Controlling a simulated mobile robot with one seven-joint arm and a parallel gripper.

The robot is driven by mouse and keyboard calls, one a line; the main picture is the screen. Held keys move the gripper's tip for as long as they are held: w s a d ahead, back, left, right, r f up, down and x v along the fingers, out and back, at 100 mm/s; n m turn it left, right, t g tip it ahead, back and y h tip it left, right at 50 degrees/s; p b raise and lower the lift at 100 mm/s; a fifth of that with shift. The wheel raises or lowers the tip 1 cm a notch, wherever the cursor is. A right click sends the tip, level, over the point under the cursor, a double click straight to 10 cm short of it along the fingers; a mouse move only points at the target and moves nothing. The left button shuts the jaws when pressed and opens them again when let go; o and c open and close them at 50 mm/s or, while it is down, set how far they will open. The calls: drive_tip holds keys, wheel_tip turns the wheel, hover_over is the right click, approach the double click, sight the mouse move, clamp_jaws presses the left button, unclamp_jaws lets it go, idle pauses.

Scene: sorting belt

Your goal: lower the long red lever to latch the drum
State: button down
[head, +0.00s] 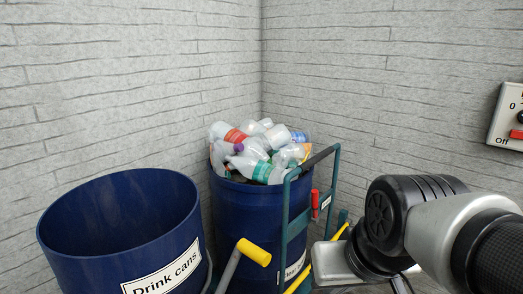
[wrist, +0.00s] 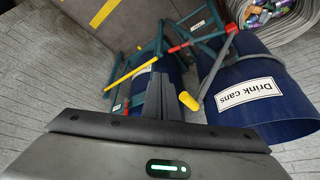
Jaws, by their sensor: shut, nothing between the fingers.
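A blue drum (head: 235,225) full of plastic bottles stands in a teal trolley frame (head: 287,215) near the corner; it is partly hidden behind my gripper in the wrist view (wrist: 145,80). A small upright red piece (head: 315,204) sits on the frame's right side. A short red piece (wrist: 179,47) shows by the teal bars in the wrist view. I cannot tell whether either is the long red lever. A grey lever with a yellow grip (head: 254,252) rises between the drums. My gripper (wrist: 160,80) is shut and empty; its distance from the lever is unclear.
An open, empty-looking blue drum labelled "Drink cans" (head: 65,255) stands at left. A long yellow bar (wrist: 130,72) crosses by the trolley. A switch box (head: 508,115) hangs on the right wall. A container of cans (wrist: 270,15) is at top right in the wrist view.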

wheel_tip(320, 180, up, 20)
drive_tip(key=s+d+p, duration=0.2)
drive_tip(key=p, duration=1.6)
drive_tip(key=shift+m+h, duration=0.4)
drive_tip(key=shift+r, duration=0.1)
